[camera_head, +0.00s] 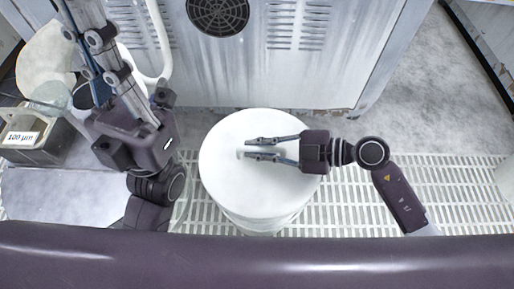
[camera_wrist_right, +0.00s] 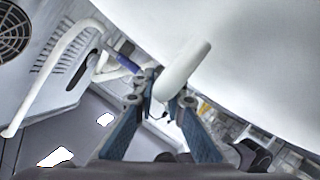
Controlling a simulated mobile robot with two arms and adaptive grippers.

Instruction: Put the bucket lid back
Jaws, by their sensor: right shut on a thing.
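The round white bucket lid (camera_head: 225,190) shows from above at the middle of the head view. Part of the white bucket (camera_head: 268,223) shows under its lower edge; I cannot tell whether the lid is seated or held just above it. My right gripper (camera_head: 247,148) comes in from the right over the lid and is shut on its white handle (camera_wrist_right: 185,66). In the right wrist view the lid (camera_wrist_right: 270,50) fills the upper right. My left gripper (camera_head: 95,45) is at the upper left, away from the bucket, its fingertips cut off or unclear.
A pale machine cabinet (camera_head: 310,75) with a round fan grille (camera_head: 218,12) stands behind the bucket. A grey bin (camera_head: 45,150) labelled "100 µm" is at the left, below a cream round object (camera_head: 42,65). Slatted white grating (camera_head: 430,190) lies right of the bucket, mostly clear.

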